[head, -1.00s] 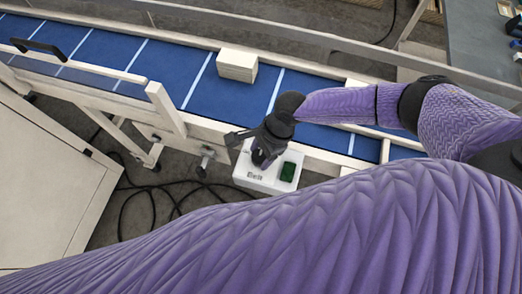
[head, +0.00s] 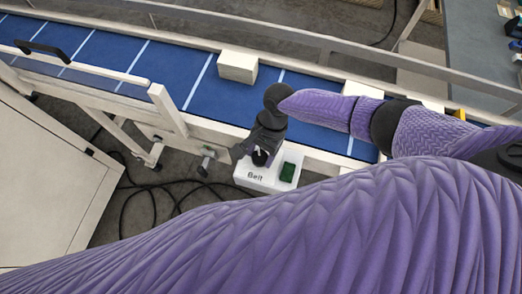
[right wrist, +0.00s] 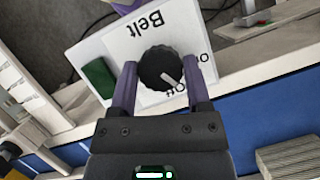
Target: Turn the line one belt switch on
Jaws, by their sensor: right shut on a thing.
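The switch box (head: 272,178) is white, marked "Belt", and sits beside the blue conveyor. In the right wrist view its label plate (right wrist: 135,38) appears upside down. A round black knob (right wrist: 160,66) with a white pointer line is in its middle; the pointer slants to the lower right there. The position marks are partly hidden, so I cannot tell which one it points to. A green button (head: 288,172) is next to it. My right gripper (head: 260,157) is over the box, shut on the knob, one finger on each side (right wrist: 162,72). My left gripper is out of view.
The blue belt (head: 180,75) with white stripes runs behind the box, with a pale block (head: 238,67) on it. Black cables (head: 150,205) lie on the floor. A cream panel (head: 50,180) stands at the left. My purple arm fills the foreground.

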